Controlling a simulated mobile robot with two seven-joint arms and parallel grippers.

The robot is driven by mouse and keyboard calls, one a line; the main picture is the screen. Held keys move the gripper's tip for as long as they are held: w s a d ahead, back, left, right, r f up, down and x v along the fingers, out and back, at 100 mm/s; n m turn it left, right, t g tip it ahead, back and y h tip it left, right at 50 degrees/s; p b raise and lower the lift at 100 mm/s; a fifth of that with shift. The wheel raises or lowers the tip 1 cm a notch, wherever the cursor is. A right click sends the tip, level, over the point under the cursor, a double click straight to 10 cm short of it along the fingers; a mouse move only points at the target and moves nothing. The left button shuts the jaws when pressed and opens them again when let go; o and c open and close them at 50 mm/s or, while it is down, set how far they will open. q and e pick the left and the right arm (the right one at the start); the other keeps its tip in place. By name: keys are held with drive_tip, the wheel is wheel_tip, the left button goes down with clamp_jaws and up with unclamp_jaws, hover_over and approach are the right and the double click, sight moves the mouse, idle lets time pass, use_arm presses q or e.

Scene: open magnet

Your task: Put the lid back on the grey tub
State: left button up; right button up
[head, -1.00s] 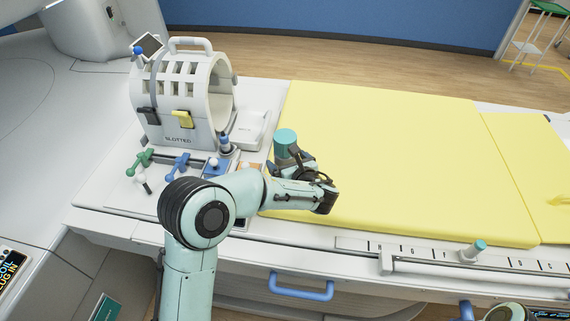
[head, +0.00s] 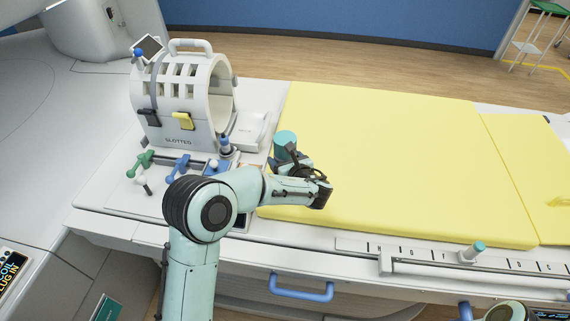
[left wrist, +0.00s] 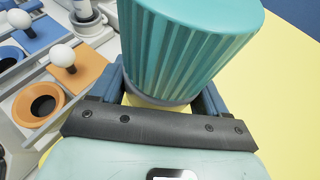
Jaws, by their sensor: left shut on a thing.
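My left gripper (head: 288,160) is shut on a teal ribbed cap-like piece (head: 285,141), above the near left part of the yellow pad. In the left wrist view, the teal piece (left wrist: 185,45) stands up between the dark blue fingers of my left gripper (left wrist: 160,105), with a thin grey rim at its lower edge. I cannot tell whether this piece is the lid. No grey tub can be clearly made out; my arm hides part of the left deck. My right gripper is out of view; only part of a teal link shows at the bottom right.
A white slotted coil (head: 185,100) stands at the left, with a white box (head: 248,130) beside it. Green (head: 146,160) and blue (head: 180,165) fittings lie in front. An orange block (left wrist: 65,80) has a dark round hole. The yellow pad (head: 390,150) is clear to the right.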

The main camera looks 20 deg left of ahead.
use_arm(q)
wheel_tip(320, 180, up, 20)
drive_tip(key=p, duration=0.2)
drive_tip(key=shift+p, duration=0.3)
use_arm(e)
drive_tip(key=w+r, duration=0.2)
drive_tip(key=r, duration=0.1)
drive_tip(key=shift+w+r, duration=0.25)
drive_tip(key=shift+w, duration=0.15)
use_arm(q)
drive_tip(key=d+f+m, duration=0.1)
drive_tip(key=f, duration=0.2)
drive_tip(key=s+d+f+m+t+h, duration=0.1)
drive_tip(key=f, duration=0.2)
drive_tip(key=s+d+f+h, duration=0.1)
drive_tip(key=f, duration=0.2)
drive_tip(key=shift+d+f+m+t, duration=0.15)
drive_tip(key=shift+d+m+t, duration=0.1)
drive_tip(key=shift+m+t, duration=0.15)
drive_tip(key=s+d+f+m+h, duration=0.1)
drive_tip(key=f, duration=0.1)
drive_tip(key=s+d+f+m+t+h, duration=0.1)
drive_tip(key=s+d+f, duration=0.1)
drive_tip(key=f, duration=0.1)
drive_tip(key=s+d+f+m+h, duration=0.1)
drive_tip(key=s+f, duration=0.1)
drive_tip(key=f, duration=0.1)
drive_tip(key=shift+d+f+t+h, duration=0.25)
drive_tip(key=shift+t+h, duration=0.05)
drive_tip(key=shift+t, duration=0.1)
